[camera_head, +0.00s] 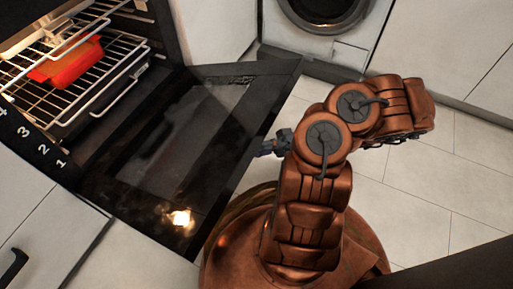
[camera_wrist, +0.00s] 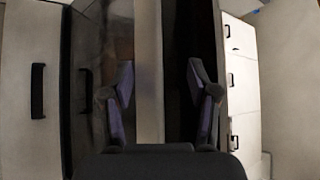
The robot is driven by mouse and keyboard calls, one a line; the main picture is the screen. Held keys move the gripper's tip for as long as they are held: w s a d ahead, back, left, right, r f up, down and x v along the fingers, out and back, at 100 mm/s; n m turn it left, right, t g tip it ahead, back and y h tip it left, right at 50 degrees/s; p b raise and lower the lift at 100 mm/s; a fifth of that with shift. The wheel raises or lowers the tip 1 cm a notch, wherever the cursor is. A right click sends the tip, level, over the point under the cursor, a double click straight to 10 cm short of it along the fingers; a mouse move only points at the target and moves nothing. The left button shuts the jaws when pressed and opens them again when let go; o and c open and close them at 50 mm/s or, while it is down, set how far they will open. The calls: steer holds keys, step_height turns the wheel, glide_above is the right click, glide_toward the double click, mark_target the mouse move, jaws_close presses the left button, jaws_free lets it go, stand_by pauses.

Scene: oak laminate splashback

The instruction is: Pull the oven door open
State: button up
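The oven door (camera_head: 165,145) is a dark glass panel, swung down and well open from the oven. Inside the lit oven (camera_head: 60,125) are wire racks and a red dish (camera_head: 66,62). My gripper (camera_head: 268,147) is at the door's outer edge, partly hidden by my copper arm. In the wrist view, my gripper's two fingers (camera_wrist: 160,100) are spread apart. A pale vertical strip (camera_wrist: 149,70) lies between them with gaps; I cannot tell whether it is the handle. Contact with the door is not clear.
A washing machine (camera_head: 325,10) stands at the back. White cabinets (camera_head: 445,45) line the back right. A cabinet front with a black handle (camera_head: 14,268) is at lower left. Pale tiled floor (camera_head: 400,200) is free to the right of my arm.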

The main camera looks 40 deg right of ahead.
steer(key=d+f, duration=0.5)
steer(key=d, duration=0.1)
steer(key=shift+w+d+f, duration=0.2)
steer(key=shift+w+f, duration=0.1)
steer(key=shift+w, duration=0.1)
stand_by(0.8)
